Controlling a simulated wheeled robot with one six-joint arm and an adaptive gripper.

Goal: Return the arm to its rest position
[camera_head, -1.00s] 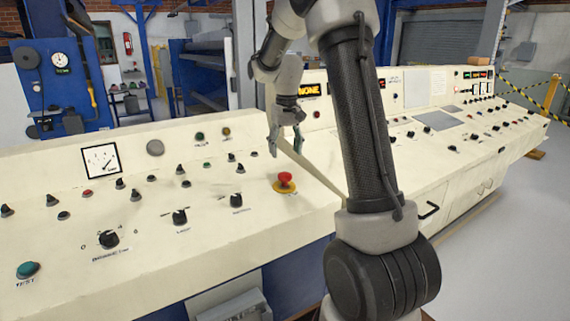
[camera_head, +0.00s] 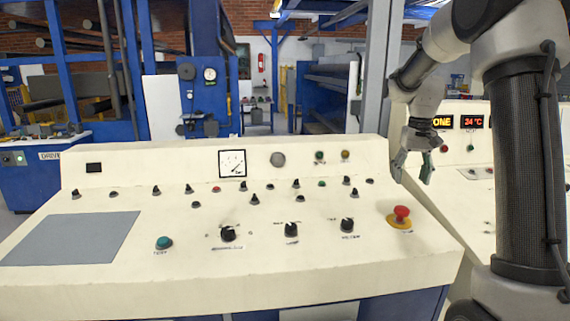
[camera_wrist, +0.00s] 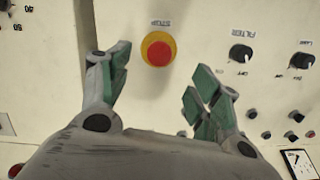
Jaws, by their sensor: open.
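My gripper (camera_head: 412,166) hangs fingers-down above the right end of the cream control console (camera_head: 330,262). Its green-padded fingers are apart with nothing between them. In the wrist view my gripper (camera_wrist: 155,88) shows both fingers spread over the panel. The red stop button (camera_head: 401,212) on its yellow base stands in front of and below the fingertips, apart from them. In the wrist view the stop button (camera_wrist: 158,48) lies beyond the fingertips. My arm reaches in from the right side of the head view, bent at the elbow.
Black knobs (camera_head: 291,231), a teal button (camera_head: 164,243) and a dial gauge (camera_head: 232,163) sit on the console. A second console section with lit displays (camera_head: 471,122) is behind my arm. A grey post (camera_head: 377,75) stands behind the gripper. The space above the console's left is free.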

